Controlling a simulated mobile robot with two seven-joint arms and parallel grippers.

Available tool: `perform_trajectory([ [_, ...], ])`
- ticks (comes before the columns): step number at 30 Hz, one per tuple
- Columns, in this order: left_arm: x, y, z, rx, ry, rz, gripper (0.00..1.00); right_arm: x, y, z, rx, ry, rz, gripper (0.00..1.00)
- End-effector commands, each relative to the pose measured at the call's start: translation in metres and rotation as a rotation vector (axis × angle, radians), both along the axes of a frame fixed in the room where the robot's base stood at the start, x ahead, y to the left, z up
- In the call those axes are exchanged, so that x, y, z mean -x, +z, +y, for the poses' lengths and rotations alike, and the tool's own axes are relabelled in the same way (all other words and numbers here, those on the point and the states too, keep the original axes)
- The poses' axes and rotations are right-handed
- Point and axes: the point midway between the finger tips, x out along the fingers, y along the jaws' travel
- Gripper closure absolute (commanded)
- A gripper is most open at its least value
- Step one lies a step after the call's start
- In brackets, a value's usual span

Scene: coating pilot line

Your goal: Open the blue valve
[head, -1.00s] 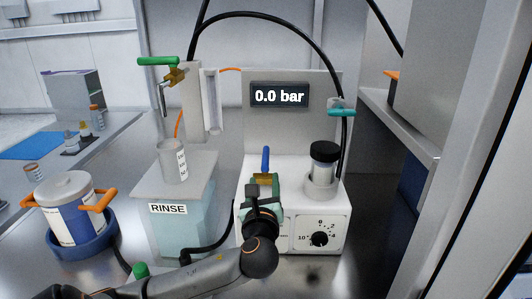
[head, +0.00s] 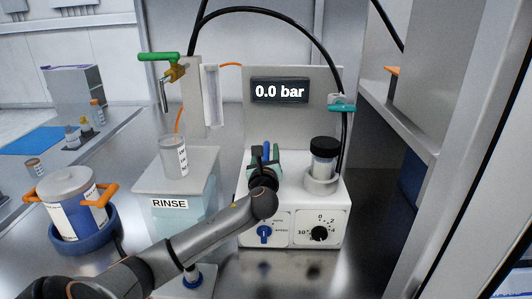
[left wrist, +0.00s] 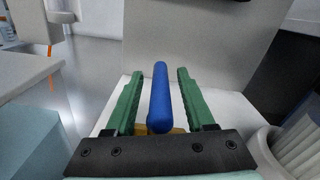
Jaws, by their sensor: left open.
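The blue valve (head: 266,150) has a blue lever handle on a brass body, on top of the white unit. In the left wrist view its handle (left wrist: 160,98) points away from me, with a little brass showing under its near end. My left gripper (head: 265,158) is open at the handle. In the left wrist view its green fingers (left wrist: 157,88) stand on both sides of the handle, with a gap on each side. The gripper hides most of the valve body in the head view. My right gripper is not in view.
The display (head: 279,91) reads 0.0 bar. A black-capped bottle (head: 324,160) stands right of the valve. A RINSE container (head: 170,203) with a beaker (head: 173,157) is at left. A green-handled valve (head: 158,57) is higher at left. A black hose arches overhead.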

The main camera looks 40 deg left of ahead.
Motion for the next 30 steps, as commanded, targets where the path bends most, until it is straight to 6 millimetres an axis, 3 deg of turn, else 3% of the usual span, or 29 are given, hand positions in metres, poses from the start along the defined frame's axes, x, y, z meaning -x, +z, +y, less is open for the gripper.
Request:
perform_trajectory([
  [6, -0.0002, -0.0002, -0.0002, 0.001, 0.000, 0.001, 0.46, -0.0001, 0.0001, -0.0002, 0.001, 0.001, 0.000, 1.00],
  [21, -0.0002, -0.0001, -0.0007, 0.000, -0.002, 0.000, 1.00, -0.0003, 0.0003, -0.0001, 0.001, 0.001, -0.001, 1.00],
  [30, -0.0003, 0.0001, -0.0011, 0.001, -0.003, 0.000, 1.00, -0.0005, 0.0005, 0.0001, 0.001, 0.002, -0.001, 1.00],
])
